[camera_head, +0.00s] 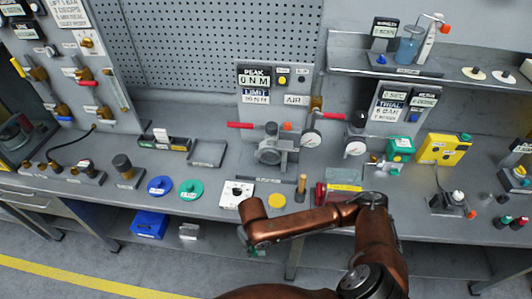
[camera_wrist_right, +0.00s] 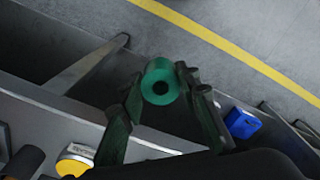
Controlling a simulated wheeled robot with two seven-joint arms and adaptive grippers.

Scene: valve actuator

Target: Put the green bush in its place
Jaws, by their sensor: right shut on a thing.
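My right gripper (camera_wrist_right: 160,95) is shut on the green bush (camera_wrist_right: 161,76), a short green ring with a dark round hole. The hole faces the right wrist camera, and the bush sits between the fingertips. In the head view my right gripper (camera_head: 256,251) hangs past the bench's front edge, largely hidden by my own brown arm. My left gripper is not in view.
A white plate (camera_head: 237,194) lies between the green and yellow discs. A grey valve body (camera_head: 272,151) with a red handle stands behind. A blue bin (camera_head: 150,224) is below the bench. An empty grey tray (camera_head: 207,153) sits left of the valve.

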